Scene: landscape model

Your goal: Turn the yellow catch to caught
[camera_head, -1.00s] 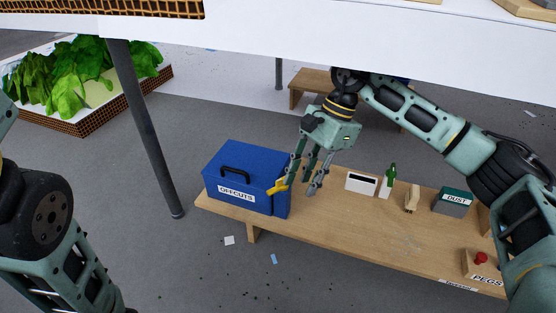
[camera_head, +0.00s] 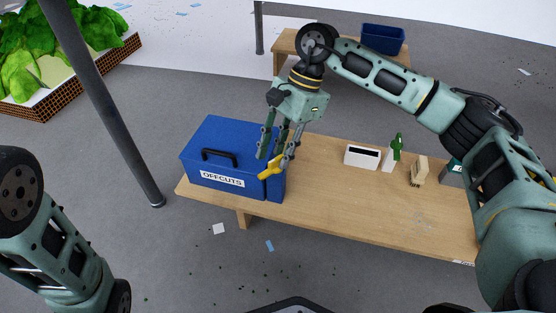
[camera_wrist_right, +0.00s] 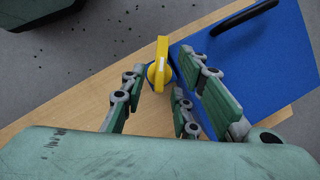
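The blue box labelled OFFCUTS (camera_head: 203,152) stands at the left end of a low wooden bench. The yellow catch (camera_head: 269,169) is at its right end, slanting in the head view. In the right wrist view the catch (camera_wrist_right: 160,65) points away from the box wall. My right gripper (camera_head: 273,157) is open just above the catch. In the right wrist view its fingers (camera_wrist_right: 158,78) stand on either side of the catch; contact is not clear. Part of my left arm shows at the left edge, but its gripper is out of view.
The bench (camera_head: 350,215) is bare in front. To the right stand a white slotted box (camera_head: 362,156), a green bottle (camera_head: 397,147) and a small wooden item (camera_head: 419,170).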

